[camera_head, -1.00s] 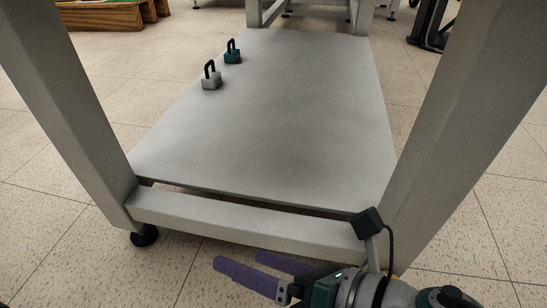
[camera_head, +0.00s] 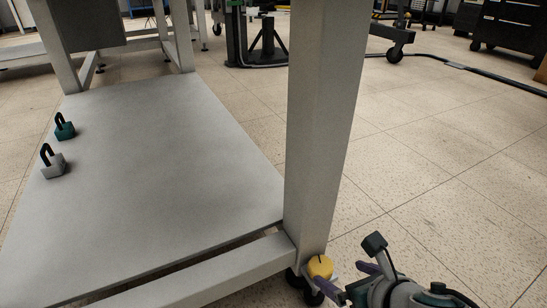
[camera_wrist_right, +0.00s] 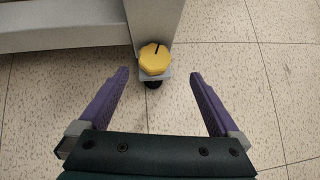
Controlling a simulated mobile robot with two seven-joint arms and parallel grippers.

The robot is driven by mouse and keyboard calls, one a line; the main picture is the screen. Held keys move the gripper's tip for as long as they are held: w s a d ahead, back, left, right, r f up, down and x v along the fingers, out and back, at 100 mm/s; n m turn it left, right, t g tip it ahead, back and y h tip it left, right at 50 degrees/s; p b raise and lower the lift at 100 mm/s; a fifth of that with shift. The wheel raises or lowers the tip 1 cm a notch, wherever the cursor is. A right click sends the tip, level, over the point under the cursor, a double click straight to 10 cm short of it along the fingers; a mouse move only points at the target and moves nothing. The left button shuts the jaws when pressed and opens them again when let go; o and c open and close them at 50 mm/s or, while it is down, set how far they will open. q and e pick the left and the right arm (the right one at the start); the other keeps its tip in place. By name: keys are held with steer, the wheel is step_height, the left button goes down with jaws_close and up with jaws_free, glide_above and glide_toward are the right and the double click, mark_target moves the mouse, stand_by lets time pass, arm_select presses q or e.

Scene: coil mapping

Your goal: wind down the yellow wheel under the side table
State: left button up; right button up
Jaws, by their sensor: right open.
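The yellow wheel (camera_head: 320,267) sits on a small bracket at the foot of the side table's leg (camera_head: 318,130). A black foot (camera_wrist_right: 153,84) shows under the bracket. My left gripper is not in view.
The table's grey lower shelf (camera_head: 160,170) carries a teal padlock-like block (camera_head: 64,128) and a grey one (camera_head: 53,163) at left. A low crossbar (camera_head: 215,273) joins the leg. Tiled floor (camera_head: 430,170) is free on the right. A black cable (camera_head: 470,70) crosses the floor behind.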

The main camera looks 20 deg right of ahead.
mark_target(322, 269)
steer(key=b+x, duration=0.1)
steer(key=x, duration=0.1)
steer(key=shift+w+d+f, duration=0.1)
steer(key=shift+w+f, duration=0.1)
steer(key=shift+f, duration=0.2)
steer(key=w+f+b, duration=0.1)
steer(key=w+a+f+b, duration=0.1)
steer(key=b, duration=0.1)
steer(key=shift+w+a+f, duration=0.15)
steer(key=shift+f, duration=0.1)
steer(key=shift+w+f+b, duration=0.15)
steer(key=shift+b, duration=0.3)
steer(key=shift+w+d, duration=0.25)
steer(key=shift+d, duration=0.1)
steer(key=shift+a, duration=0.15)
steer(key=shift+c, duration=0.9)
steer(key=c, duration=1.2)
steer(key=shift+a+m+h+b, duration=0.15)
steer(key=shift+m+h+b, duration=0.2)
steer(key=shift+m+h, duration=0.85)
steer(key=shift+m, duration=0.3)
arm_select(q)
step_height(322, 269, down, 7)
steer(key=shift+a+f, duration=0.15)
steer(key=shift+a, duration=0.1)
arm_select(e)
steer(key=shift+g, duration=0.3)
